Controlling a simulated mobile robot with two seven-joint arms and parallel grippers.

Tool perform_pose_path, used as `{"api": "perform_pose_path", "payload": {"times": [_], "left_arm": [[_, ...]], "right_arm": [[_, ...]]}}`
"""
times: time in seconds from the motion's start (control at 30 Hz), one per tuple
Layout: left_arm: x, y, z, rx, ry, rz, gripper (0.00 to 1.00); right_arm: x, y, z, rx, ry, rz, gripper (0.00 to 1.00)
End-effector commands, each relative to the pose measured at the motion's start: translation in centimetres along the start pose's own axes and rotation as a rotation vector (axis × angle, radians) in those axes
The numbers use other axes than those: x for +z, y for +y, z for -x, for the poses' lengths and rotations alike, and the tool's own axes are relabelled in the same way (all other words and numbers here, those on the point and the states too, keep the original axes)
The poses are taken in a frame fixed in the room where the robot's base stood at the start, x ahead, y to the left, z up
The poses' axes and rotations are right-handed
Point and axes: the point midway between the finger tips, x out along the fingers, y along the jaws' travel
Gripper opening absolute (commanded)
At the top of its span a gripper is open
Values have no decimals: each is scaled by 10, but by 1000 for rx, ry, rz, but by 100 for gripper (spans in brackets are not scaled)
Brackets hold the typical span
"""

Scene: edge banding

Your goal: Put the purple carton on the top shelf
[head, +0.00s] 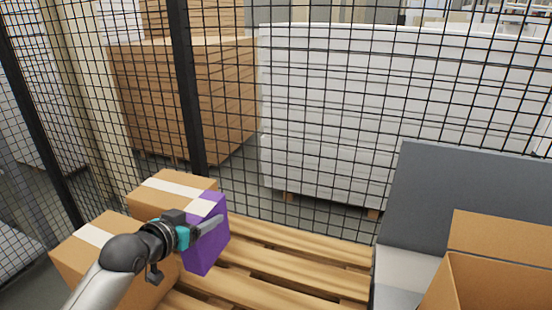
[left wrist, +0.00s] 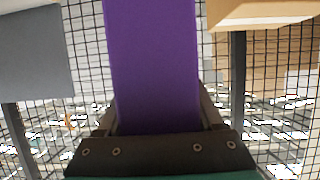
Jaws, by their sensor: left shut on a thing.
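The purple carton (head: 206,246) has a pale tape strip on its top and is held upright at the lower left of the head view, in front of the brown boxes. My left gripper (head: 207,228) is shut on it, with a finger along its near side. In the left wrist view the purple carton (left wrist: 152,65) fills the middle between the two fingers of my left gripper (left wrist: 158,125). Whether the carton touches the pallet is hard to tell. No top shelf is recognisable. My right gripper is not in view.
Brown taped boxes (head: 172,187) stand beside the carton on a wooden pallet (head: 290,262), whose right part is bare. A black mesh fence (head: 190,90) runs behind. An open brown box (head: 490,275) and a grey panel (head: 455,200) stand at the right.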

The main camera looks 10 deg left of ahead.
Motion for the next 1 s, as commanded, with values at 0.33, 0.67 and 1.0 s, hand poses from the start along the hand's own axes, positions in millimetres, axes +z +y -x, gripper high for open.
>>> {"api": "perform_pose_path", "payload": {"times": [0.33, 0.67, 1.0], "left_arm": [[30, 18, -2, 72, 5, -25, 0], [69, 54, 7, 241, 6, -97, 0], [103, 94, 27, 464, 8, -191, 0]], "right_arm": [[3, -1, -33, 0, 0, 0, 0], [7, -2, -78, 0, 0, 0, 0], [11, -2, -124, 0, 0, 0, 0]]}}
